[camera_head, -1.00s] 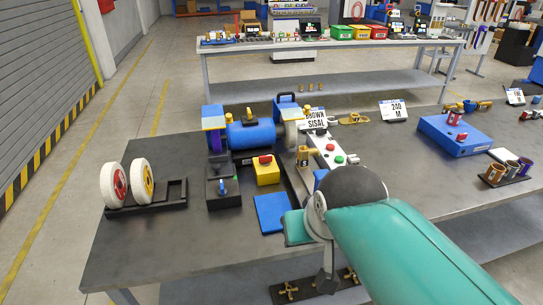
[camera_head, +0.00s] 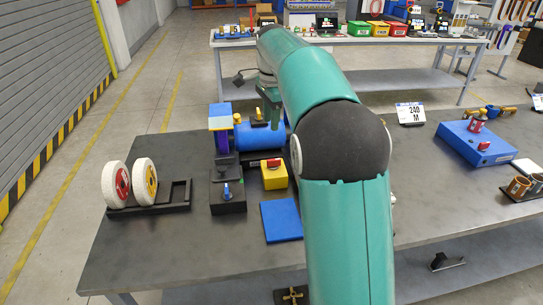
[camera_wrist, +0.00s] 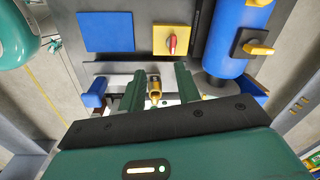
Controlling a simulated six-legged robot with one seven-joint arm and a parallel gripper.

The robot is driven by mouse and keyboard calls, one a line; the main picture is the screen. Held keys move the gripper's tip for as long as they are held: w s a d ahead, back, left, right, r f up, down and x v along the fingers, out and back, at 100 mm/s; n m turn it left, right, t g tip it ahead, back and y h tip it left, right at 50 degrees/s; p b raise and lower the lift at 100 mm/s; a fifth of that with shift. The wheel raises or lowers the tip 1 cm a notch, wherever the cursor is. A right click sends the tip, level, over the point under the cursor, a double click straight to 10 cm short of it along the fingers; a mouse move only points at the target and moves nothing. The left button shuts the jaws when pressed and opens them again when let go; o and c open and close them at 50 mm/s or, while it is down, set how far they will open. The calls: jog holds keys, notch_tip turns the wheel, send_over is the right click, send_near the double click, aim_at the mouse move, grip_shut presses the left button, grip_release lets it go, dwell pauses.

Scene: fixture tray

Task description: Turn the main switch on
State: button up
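My gripper (camera_wrist: 160,72) is open in the wrist view, its two green fingers apart. A brass-coloured upright part (camera_wrist: 155,90), seemingly a switch lever, lies between the fingers. I cannot tell whether they touch it. No label naming the main switch is readable. A yellow box (camera_wrist: 163,48) with a red knob (camera_wrist: 172,43) is just above the fingers in the wrist view. The yellow box also shows in the head view (camera_head: 274,179). A black box (camera_head: 228,198) with a blue lever stands left of it.
A blue cylinder (camera_wrist: 240,28) with a yellow handle (camera_wrist: 258,49) is close to the right finger. A blue plate (camera_wrist: 105,31) lies beside the yellow box. Two white wheels (camera_head: 129,184) stand at the table's left. A blue box (camera_head: 478,142) is at the right.

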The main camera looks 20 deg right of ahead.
aim_at(274, 160)
jog(key=w+d+f+m, duration=0.1)
jog(key=f, duration=0.5)
jog(key=w+f+m, duration=0.1)
jog(key=w+f, duration=0.1)
jog(key=f, duration=0.4)
jog(key=w+d+f+m, duration=0.1)
jog(key=f, duration=0.5)
jog(key=shift+w+d+g, duration=0.2)
jog(key=shift+d+g, duration=0.15)
jog(key=shift+g, duration=0.05)
grip_shut()
